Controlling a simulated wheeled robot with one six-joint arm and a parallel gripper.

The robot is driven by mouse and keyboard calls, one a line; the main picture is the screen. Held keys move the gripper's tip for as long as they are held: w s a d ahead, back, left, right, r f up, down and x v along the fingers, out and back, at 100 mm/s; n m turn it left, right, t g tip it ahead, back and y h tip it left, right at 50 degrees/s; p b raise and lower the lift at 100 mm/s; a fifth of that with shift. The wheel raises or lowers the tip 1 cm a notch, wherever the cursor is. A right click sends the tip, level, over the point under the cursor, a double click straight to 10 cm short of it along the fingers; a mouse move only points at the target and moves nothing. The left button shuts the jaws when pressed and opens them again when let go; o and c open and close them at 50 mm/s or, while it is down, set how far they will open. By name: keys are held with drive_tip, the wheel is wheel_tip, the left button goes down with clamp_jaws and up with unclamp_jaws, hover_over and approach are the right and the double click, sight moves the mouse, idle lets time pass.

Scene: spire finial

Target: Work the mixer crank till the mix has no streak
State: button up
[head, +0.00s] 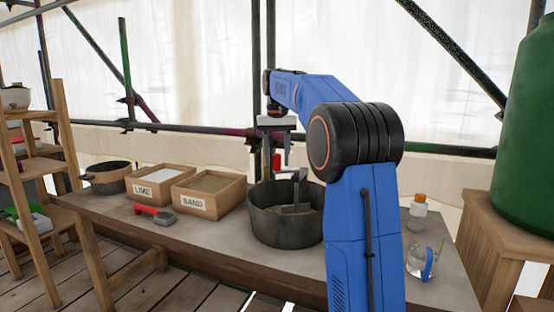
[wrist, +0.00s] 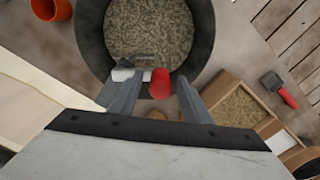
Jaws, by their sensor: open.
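The dark round mixing tub (head: 262,222) stands on the bench, with a grey paddle (head: 296,209) reaching down into it. The crank's red handle (head: 276,163) stands upright above the tub. In the wrist view the mix (wrist: 150,35) looks mottled, with pale and dark grey-brown flecks. My gripper (wrist: 159,82) is open, its fingers on either side of the red handle (wrist: 160,86). I cannot tell whether either finger touches it. In the head view my gripper (head: 280,150) is above the tub, at the handle, partly hidden.
A lime box (head: 157,200), a sand box (head: 196,211) and a red-handled tool (head: 155,214) lie left of the tub. A dark pot (head: 107,183) is farther left. A bottle (head: 418,212) and a blue-handled jug (head: 424,262) stand right. Scaffold poles cross behind.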

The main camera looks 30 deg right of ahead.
clamp_jaws()
drive_tip(key=shift+s+a+n, duration=0.1)
drive_tip(key=shift+s+n, duration=1)
drive_tip(key=shift+n, duration=0.6)
unclamp_jaws()
